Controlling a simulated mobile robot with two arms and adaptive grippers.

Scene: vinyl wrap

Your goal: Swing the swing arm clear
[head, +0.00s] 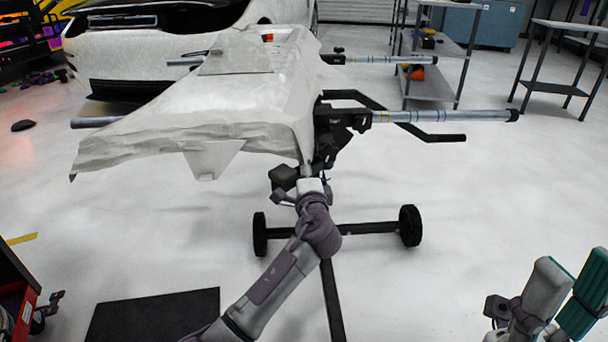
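A wheeled stand holds a white wrapped panel (200,115). A bent black arm (440,137) reaches right from the stand, between two grey tubes; I take it for the swing arm, though this is not certain. The lower grey tube (440,116) crosses in front of it. My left gripper (307,168) is at the dark bracket under the panel's right front corner, left of the bent arm. Its fingers blend into the dark bracket, so I cannot tell their opening or contact. My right arm (540,290) is at the bottom right, far from the stand; its fingers do not show.
The stand's black base has wheels (410,225) on open pale floor. A white car (150,45) is behind the panel. Metal shelves (435,88) stand at the back right. A black mat (155,315) lies front left, near a red cart (15,300).

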